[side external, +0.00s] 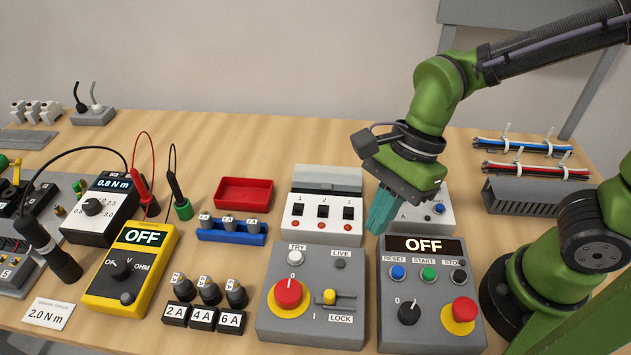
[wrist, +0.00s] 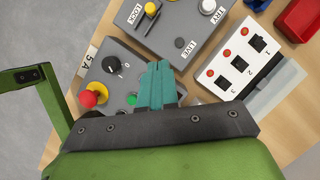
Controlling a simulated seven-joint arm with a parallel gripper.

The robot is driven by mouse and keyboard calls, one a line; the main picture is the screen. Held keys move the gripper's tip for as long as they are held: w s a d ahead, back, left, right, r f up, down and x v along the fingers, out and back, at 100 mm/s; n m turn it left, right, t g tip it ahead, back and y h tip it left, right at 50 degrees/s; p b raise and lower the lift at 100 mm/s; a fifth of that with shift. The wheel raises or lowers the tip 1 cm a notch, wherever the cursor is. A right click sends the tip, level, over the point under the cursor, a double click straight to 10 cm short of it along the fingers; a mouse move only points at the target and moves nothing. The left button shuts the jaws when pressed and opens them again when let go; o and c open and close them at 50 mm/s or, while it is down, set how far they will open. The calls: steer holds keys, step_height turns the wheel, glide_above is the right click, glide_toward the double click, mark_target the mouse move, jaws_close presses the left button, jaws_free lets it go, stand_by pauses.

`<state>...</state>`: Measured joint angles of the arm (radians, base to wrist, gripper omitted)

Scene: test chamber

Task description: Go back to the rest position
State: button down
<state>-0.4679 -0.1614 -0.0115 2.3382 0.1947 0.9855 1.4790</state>
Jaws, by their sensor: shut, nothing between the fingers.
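My gripper (side external: 379,212) has teal fingers that are shut with nothing between them. In the side external view it hangs from my green arm, pointing down, above the area between the switch box and the grey control box with the OFF display. In the wrist view the shut fingers (wrist: 157,84) reach over the control box (wrist: 112,62), covering part of it. The control box (side external: 389,332) has RESET, START and STOP buttons, a black knob and a red emergency button. My gripper appears apart from the boxes below.
A grey lockout box (side external: 344,340) with a red knob and yellow lever sits left of the control box. The white switch box (side external: 323,180) is behind it. A yellow meter (side external: 157,262), red tray (side external: 243,193) and blue fuse holder (side external: 232,238) lie further left. A cable duct (side external: 530,198) is at right.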

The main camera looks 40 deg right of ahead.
steer(key=shift+v, duration=0.8)
steer(key=d+r+n+t+h, duration=0.1)
steer(key=d+r+n+t, duration=0.2)
steer(key=d+n, duration=0.4)
steer(key=w+d+r+n+t+h, duration=0.1)
steer(key=d+r+n+t, duration=0.3)
steer(key=d+n, duration=0.3)
steer(key=shift+w+d+r, duration=0.15)
steer(key=shift+d, duration=0.1)
